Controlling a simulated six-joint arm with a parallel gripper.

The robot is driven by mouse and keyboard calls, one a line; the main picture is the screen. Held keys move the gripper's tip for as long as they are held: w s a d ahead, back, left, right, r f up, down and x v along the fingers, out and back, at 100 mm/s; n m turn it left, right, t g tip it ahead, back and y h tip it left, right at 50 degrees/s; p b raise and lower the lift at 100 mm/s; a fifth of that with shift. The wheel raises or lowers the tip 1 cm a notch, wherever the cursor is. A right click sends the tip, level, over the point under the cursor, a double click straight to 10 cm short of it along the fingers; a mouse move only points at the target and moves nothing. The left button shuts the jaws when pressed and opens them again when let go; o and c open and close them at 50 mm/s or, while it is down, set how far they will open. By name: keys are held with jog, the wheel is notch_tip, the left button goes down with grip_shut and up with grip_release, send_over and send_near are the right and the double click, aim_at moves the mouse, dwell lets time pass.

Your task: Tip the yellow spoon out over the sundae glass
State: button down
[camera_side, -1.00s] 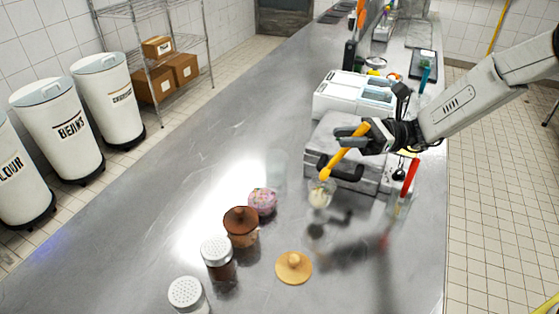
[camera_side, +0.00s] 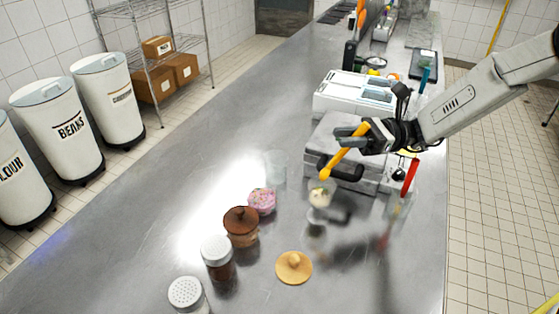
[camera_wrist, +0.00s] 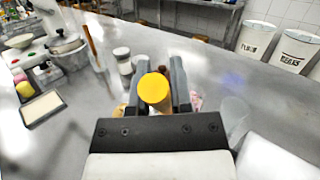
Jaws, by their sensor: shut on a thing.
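The yellow spoon (camera_side: 340,158) is held in my gripper (camera_side: 358,134), slanting down to the left. Its lower end is just above the sundae glass (camera_side: 319,198), which stands upright on the steel counter with pale contents in it. In the wrist view the round yellow end of the spoon (camera_wrist: 154,90) sits between the two fingers of my gripper (camera_wrist: 156,80). The spoon's bowl is small in the side view, and I cannot tell whether anything is in it. The glass is mostly hidden in the wrist view.
A pink sprinkle jar (camera_side: 262,201), a brown lidded pot (camera_side: 241,225) and shakers (camera_side: 217,255) stand left of the glass. A round wooden lid (camera_side: 293,267) lies in front. A grey appliance (camera_side: 345,150) stands close behind. A red-handled tool (camera_side: 410,176) stands at right.

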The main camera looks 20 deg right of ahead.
jog(key=shift+r, duration=0.1)
jog(key=shift+r, duration=2.95)
